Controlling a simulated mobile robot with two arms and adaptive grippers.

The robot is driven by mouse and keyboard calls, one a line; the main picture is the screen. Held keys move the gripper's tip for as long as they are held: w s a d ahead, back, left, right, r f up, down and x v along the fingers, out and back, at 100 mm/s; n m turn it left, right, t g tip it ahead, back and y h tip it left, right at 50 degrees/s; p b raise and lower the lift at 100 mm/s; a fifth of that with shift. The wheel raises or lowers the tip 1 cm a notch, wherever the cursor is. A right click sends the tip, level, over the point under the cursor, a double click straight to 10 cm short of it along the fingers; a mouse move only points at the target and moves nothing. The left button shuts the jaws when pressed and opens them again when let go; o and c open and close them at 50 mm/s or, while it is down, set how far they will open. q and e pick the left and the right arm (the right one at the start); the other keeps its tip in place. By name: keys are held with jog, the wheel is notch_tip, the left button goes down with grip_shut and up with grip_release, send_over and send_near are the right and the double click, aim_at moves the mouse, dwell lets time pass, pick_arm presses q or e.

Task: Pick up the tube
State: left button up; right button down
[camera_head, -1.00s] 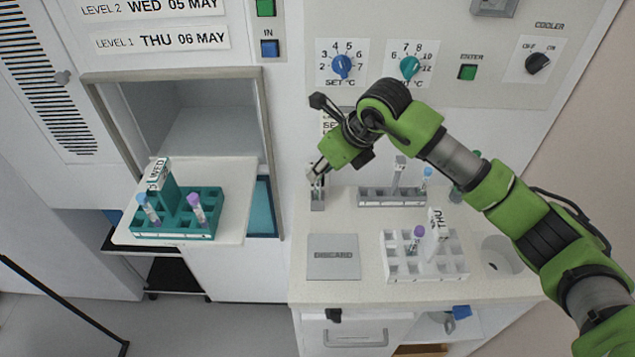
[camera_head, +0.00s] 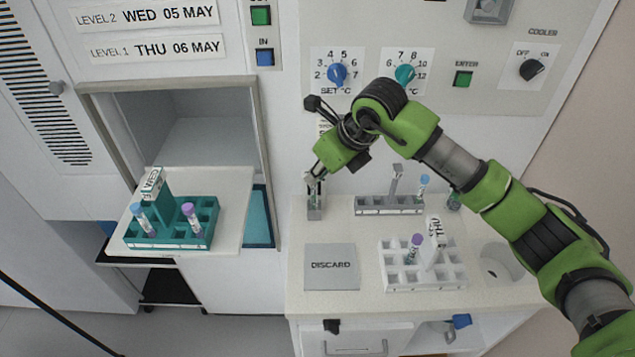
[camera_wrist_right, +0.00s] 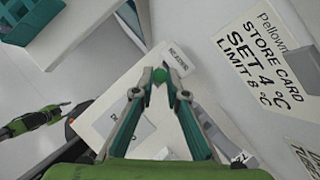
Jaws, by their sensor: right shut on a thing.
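A tube with a green cap (camera_wrist_right: 159,75) sits between the fingertips of my right gripper (camera_wrist_right: 160,88) in the right wrist view. The fingers are shut on it. In the head view the right gripper (camera_head: 315,180) is at the top of a small grey holder (camera_head: 315,212) at the back left of the counter. The fingers largely hide the tube there, and I cannot tell whether it is still seated in the holder.
A white rack (camera_head: 395,284) marked THU, a grey rack (camera_head: 375,211) and a grey DISCARD pad (camera_head: 332,281) are on the counter (camera_head: 365,233). A teal rack (camera_head: 166,243) with tubes stands on a tray (camera_head: 233,186) at left.

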jog(key=s+a+r+b, duration=0.3)
jog(key=s+r+b, duration=0.3)
jog(key=s+r, duration=0.5)
jog(key=s, duration=0.2)
jog(key=shift+s+a+r, duration=0.15)
jog(key=shift+s+r, duration=0.05)
jog(key=shift+s, duration=0.15)
jog(key=shift+f, duration=0.1)
